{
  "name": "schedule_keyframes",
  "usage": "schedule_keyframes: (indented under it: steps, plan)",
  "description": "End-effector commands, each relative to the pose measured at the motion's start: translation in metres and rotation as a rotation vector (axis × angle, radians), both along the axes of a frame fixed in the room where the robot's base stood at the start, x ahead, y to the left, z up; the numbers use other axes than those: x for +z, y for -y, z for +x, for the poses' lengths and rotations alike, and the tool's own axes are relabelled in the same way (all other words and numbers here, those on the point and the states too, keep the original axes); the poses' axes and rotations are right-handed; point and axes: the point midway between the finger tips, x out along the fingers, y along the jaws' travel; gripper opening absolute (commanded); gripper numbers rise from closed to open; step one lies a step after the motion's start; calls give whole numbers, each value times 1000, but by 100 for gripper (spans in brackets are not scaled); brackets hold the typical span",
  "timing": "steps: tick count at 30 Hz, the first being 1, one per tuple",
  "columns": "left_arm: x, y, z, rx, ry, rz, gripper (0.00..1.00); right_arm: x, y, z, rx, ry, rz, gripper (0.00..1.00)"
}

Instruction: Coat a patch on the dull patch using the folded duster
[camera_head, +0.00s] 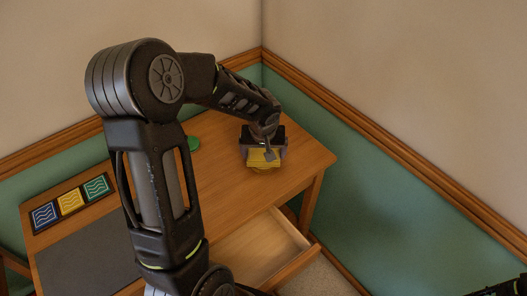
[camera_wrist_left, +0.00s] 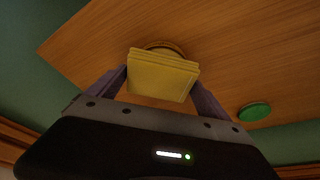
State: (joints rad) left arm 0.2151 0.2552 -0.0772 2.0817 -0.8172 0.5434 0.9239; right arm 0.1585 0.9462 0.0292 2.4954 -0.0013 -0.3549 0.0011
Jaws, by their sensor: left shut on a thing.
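The folded duster (camera_head: 258,160) is a yellow, layered block near the far right part of the wooden desk top. My left gripper (camera_head: 264,146) is shut on it, with a finger on each side. The left wrist view shows the duster (camera_wrist_left: 162,75) between the fingers of the same gripper (camera_wrist_left: 160,88). A round brown patch with a dark rim (camera_wrist_left: 166,45) shows past the duster's edge on the wood, mostly hidden by it. I cannot tell whether the duster touches it.
A green disc (camera_head: 193,143) lies on the desk (camera_head: 222,190) left of the duster. Blue, yellow and green wave-marked tiles (camera_head: 70,201) sit in a dark strip at the left, above a dark grey mat (camera_head: 85,258). An open drawer (camera_head: 262,250) juts out at the front. Walls stand behind and right.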

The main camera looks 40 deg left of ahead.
Motion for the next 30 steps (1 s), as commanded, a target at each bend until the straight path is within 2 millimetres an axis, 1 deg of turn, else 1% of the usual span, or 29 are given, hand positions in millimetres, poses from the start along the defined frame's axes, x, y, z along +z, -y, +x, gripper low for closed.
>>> schedule_keyframes:
  steps: [30]
  plan:
    - [-1,0,0,0,-1,-1,58,-5,0,0,0,0,0,36]
